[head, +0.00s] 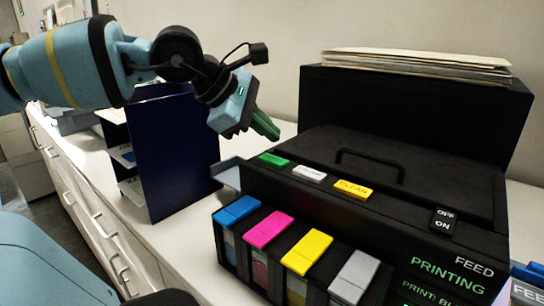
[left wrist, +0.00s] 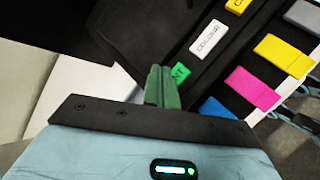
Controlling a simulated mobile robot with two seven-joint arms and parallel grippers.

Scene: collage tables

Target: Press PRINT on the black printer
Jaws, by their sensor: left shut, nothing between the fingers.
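The black printer (head: 402,205) stands on the white counter. Along its upper front edge are a green button (head: 272,159), a white button (head: 309,172) and a yellow CLEAR button (head: 352,189). In the left wrist view the green button (left wrist: 181,71) is partly hidden behind my fingers, with the letters "NT" showing. My left gripper (head: 266,127) is shut and empty, its green fingers pointing down just behind and above the green button. It also shows in the left wrist view (left wrist: 162,88). I cannot tell whether the fingertips touch anything. My right gripper is not in view.
Blue, magenta, yellow and grey cartridges (head: 312,252) line the printer's front. An OFF/ON switch (head: 443,220) sits at its right. Papers (head: 417,65) lie on the raised back. A dark blue file holder (head: 172,155) stands left of the printer, below my left arm.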

